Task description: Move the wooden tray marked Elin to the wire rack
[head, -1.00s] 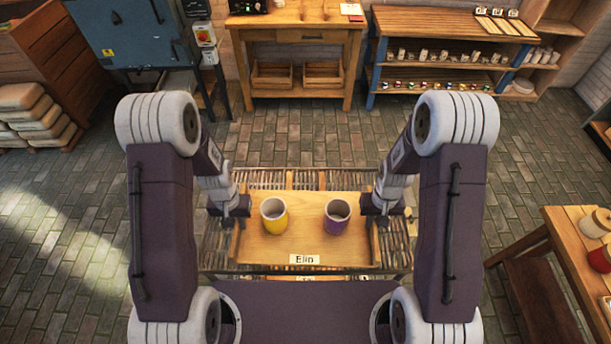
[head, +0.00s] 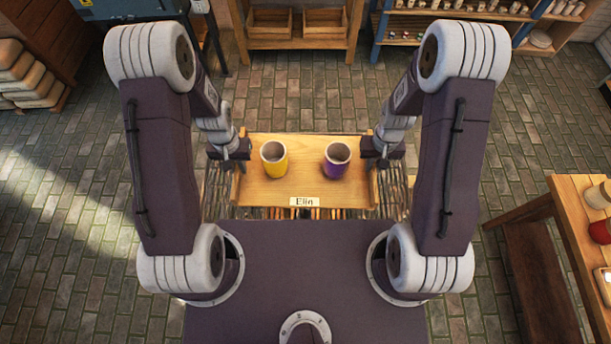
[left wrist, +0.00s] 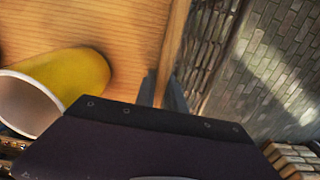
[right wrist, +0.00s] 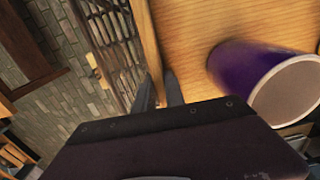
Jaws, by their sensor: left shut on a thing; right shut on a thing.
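The wooden tray (head: 304,189) marked Elin is held level between my two grippers in the head view, with its name label (head: 304,202) on the near edge. A yellow cup (head: 274,164) and a purple cup (head: 335,166) stand upright on it, left and right. My left gripper (head: 238,168) is shut on the tray's left side wall; the wall and the yellow cup show in the left wrist view (left wrist: 75,80). My right gripper (head: 372,167) is shut on the right side wall, beside the purple cup in the right wrist view (right wrist: 240,75). The fingertips are partly hidden.
The slatted wire rack (head: 395,196) lies below the tray, mostly covered by it and my body. A wooden table (head: 570,215) with jars stands at right. A workbench (head: 300,42) and shelves (head: 455,32) are at the back. Brick floor is clear beyond the tray.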

